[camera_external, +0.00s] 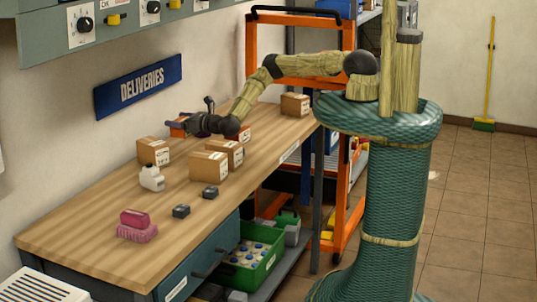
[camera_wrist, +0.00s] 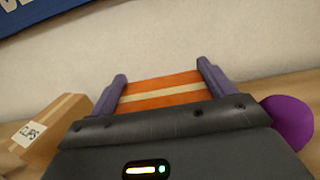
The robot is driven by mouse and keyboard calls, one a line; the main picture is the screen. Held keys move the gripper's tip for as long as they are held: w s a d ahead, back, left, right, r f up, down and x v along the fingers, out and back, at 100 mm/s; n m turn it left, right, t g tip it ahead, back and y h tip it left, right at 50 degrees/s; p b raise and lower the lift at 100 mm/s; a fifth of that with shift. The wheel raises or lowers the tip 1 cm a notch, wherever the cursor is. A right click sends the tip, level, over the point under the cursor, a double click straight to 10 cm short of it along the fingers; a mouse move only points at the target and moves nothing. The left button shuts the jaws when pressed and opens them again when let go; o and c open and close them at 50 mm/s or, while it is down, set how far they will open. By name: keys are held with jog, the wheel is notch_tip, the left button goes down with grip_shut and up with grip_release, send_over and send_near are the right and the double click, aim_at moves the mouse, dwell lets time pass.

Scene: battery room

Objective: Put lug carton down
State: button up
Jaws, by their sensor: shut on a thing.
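My gripper (camera_external: 186,125) is over the back of the wooden bench (camera_external: 85,243), near the wall. It is shut on an orange carton with a cream stripe, which I take to be the lug carton (camera_wrist: 160,92). In the wrist view the carton lies between the two purple fingers. In the external view only a small orange part of the carton (camera_external: 177,131) shows; my gripper hides the rest. I cannot tell whether the carton touches the bench top.
A brown box marked CLIPS (camera_wrist: 38,128) is left of my gripper in the wrist view, and a purple round thing (camera_wrist: 291,121) is right.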

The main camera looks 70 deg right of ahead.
aim_at(181, 131)
jog(key=shift+r, duration=0.1)
jog(key=shift+s+f, duration=0.1)
jog(key=shift+f, duration=1.75)
jog(key=shift+f, duration=0.15)
jog(key=shift+f+p, duration=0.35)
jog(key=shift+f, duration=0.15)
jog(key=o, duration=1.2)
jog(key=shift+s+f, duration=0.15)
jog(key=shift+f, duration=0.1)
jog(key=shift+o, duration=0.2)
jog(key=shift+r, duration=0.1)
jog(key=shift+r+b, duration=0.3)
jog(key=shift+r, duration=0.1)
jog(key=s, duration=0.4)
jog(key=s+b, duration=0.1)
jog(key=s, duration=0.2)
jog(key=shift+s+r, duration=0.1)
jog(key=shift+r, duration=0.2)
